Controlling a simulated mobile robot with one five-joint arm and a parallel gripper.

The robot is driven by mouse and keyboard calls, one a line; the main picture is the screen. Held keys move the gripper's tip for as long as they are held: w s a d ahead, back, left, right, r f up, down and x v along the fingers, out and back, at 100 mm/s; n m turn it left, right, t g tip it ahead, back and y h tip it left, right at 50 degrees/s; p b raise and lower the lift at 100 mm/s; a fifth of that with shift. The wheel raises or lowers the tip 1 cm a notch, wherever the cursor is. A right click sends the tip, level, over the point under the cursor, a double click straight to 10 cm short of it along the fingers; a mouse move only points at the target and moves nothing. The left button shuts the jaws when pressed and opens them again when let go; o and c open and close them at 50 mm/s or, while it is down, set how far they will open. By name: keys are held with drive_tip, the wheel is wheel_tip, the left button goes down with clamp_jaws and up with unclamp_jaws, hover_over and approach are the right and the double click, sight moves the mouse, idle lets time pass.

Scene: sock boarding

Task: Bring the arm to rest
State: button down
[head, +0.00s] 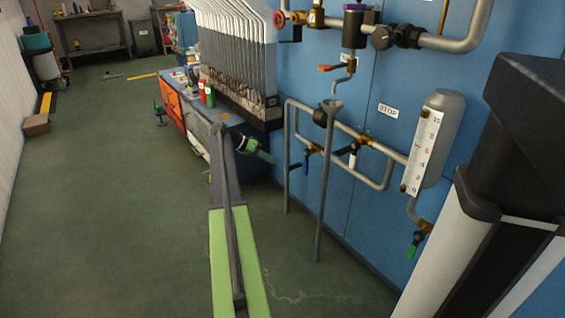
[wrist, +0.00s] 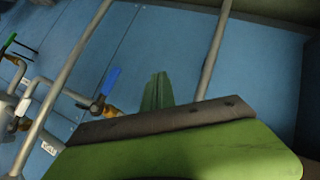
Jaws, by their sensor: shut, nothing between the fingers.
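My gripper (head: 268,157) shows in the head view at the far end of my green and grey arm, left of the pipe stand. It points right and slightly down toward the blue wall and holds nothing. In the wrist view its narrow green fingers (wrist: 157,92) are together, beyond a dark grey band and a wide green part. The fingers appear against the blue wall, close beside a blue-handled valve (wrist: 108,84) in the picture; I cannot tell the true gap.
A grey pipe stand (head: 322,190) with valves stands right of my gripper. A blue panel wall (head: 350,215) carries pipes and a grey cylinder with a scale (head: 440,130). A row of grey boards (head: 238,45) stands behind my gripper. The green floor (head: 110,200) at left is mostly clear.

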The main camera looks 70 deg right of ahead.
drive_tip(key=shift+w+a, duration=0.15)
drive_tip(key=shift+w, duration=0.65)
